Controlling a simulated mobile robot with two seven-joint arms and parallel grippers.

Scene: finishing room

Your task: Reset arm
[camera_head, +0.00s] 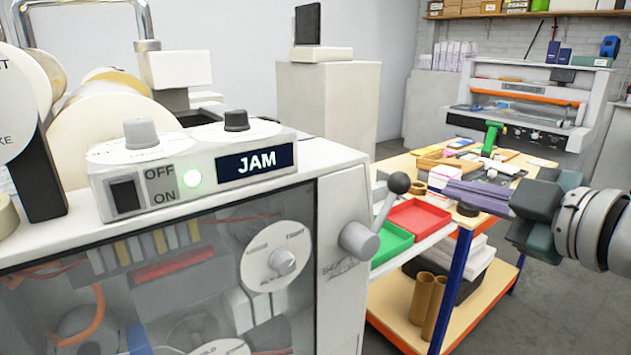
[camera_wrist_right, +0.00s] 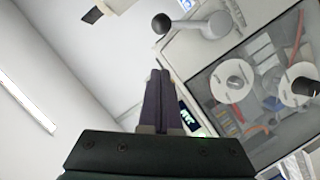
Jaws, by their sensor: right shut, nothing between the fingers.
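My right gripper (camera_head: 470,196) reaches in from the right edge in the head view, its purple-grey fingers pointing left toward the machine. In the right wrist view its fingers (camera_wrist_right: 158,100) are closed together with nothing between them. The gripper is apart from the machine's lever, which has a dark ball knob (camera_head: 399,182) and a grey hub (camera_head: 358,241). The lever also shows in the right wrist view (camera_wrist_right: 195,27). The machine (camera_head: 345,170) fills the left of the head view; its display (camera_head: 255,162) reads JAM and a green light glows by the ON switch. My left gripper is out of view.
A work table (camera_head: 470,225) with a blue leg stands behind the right gripper, holding a red tray (camera_head: 413,220), a green tray (camera_head: 390,243) and tools. Cardboard tubes (camera_head: 422,298) stand on its lower shelf. Another machine (camera_head: 530,105) is at the back right.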

